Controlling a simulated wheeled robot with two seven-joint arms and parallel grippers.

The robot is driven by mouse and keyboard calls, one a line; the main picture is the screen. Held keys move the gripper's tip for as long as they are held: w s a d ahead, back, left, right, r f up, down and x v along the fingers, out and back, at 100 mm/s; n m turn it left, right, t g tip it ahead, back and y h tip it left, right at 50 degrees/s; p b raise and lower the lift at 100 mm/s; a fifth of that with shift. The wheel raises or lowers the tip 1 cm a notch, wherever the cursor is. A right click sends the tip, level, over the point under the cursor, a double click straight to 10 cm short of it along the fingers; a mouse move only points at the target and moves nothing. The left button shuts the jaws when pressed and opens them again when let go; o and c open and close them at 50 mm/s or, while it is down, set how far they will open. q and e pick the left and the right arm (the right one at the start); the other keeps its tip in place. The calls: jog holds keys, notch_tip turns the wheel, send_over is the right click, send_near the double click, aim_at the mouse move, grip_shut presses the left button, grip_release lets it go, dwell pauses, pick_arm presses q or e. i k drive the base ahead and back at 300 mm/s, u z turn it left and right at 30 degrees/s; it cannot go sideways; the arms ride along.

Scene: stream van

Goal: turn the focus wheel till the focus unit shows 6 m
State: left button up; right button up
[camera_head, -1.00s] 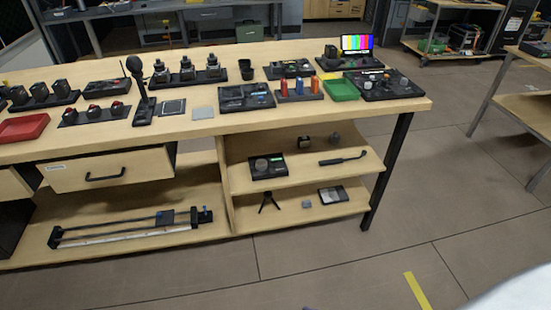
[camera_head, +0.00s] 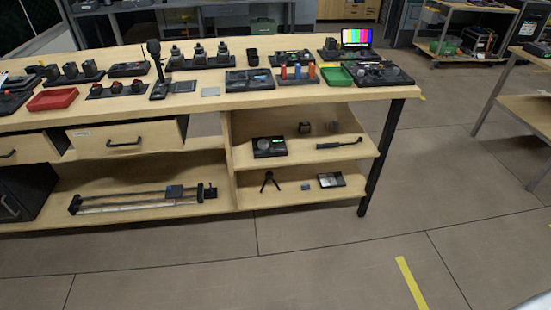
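A small black unit with a round grey wheel or knob (camera_head: 269,147) sits on the upper shelf under the long wooden workbench. It may be the focus unit, but it is too small to tell, and no distance reading is legible. Another black panel with knobs (camera_head: 379,75) lies at the right end of the bench top, and a dark control panel (camera_head: 249,81) lies near the middle. I cannot tell whether either has a focus wheel. Neither gripper is in view.
The wooden bench (camera_head: 215,101) stands ahead, with drawers at left. A red tray (camera_head: 53,99), a green tray (camera_head: 336,76) and a colour-bar monitor (camera_head: 356,38) are on it. A slider rail (camera_head: 140,198) lies on the low shelf. Floor in front is clear.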

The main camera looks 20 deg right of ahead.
aim_at(263, 143)
jog(key=u, duration=0.25)
jog(key=k, duration=0.4)
jog(key=z, duration=1.15)
jog(key=i, duration=1.2)
jog(key=u, duration=0.85)
jog(key=i, duration=0.75)
jog(key=u, duration=0.65)
